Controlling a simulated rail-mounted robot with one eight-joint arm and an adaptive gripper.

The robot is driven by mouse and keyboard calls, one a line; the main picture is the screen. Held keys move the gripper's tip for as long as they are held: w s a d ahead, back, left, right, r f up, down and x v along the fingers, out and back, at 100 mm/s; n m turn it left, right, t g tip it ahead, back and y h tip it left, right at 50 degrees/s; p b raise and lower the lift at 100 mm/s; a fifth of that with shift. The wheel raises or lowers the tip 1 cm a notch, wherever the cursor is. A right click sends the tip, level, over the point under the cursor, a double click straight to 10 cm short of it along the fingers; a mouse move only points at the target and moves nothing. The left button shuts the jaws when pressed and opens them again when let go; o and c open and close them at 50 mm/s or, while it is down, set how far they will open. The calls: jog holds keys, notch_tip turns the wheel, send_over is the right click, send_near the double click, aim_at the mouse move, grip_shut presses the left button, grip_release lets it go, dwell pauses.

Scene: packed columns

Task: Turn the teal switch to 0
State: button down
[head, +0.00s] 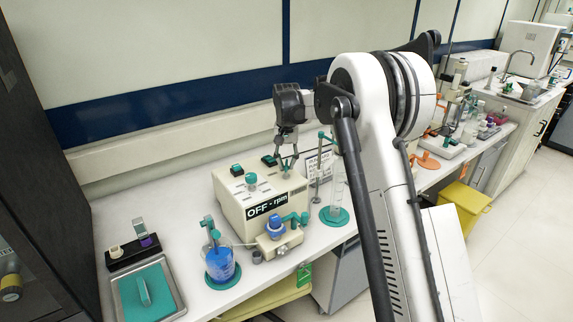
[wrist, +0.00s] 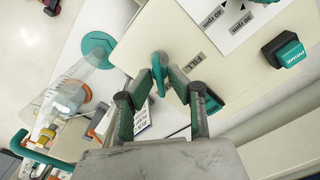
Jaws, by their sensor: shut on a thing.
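The teal switch (wrist: 160,66) stands up from the top of a cream pump box (wrist: 185,35). In the wrist view my gripper (wrist: 159,78) has its two fingertips on either side of the switch and is shut on it. In the head view my gripper (head: 289,167) reaches down to the right end of the pump box (head: 233,205), and the switch is hard to make out between the fingers. A label reading "FILL" lies beside the switch. The box's front display (head: 267,204) reads "OFF - rpm". No 0 mark is legible.
On the box are a teal knob (head: 250,179) and a PRIME button (wrist: 287,52); another teal button (wrist: 212,101) is partly behind a finger. A blue-filled beaker (head: 220,262) stands in front. A glass cylinder (head: 336,195) stands close on the right.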

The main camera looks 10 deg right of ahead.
jog(key=n+b, duration=0.2)
jog(key=n, duration=0.2)
jog(key=shift+a, duration=0.1)
jog(key=n+b, duration=0.2)
jog(key=n, duration=0.2)
jog(key=shift+a+n, duration=0.1)
jog(key=shift+n, duration=0.3)
jog(key=n+b, duration=0.1)
jog(key=n, duration=0.3)
jog(key=shift+a, duration=0.1)
jog(key=shift+s+n+b, duration=0.1)
jog(key=shift+n+b, duration=0.35)
jog(key=shift+n, duration=1.45)
jog(key=c, duration=1.7)
grip_release()
notch_tip(320, 180, up, 12)
jog(key=shift+r, duration=0.1)
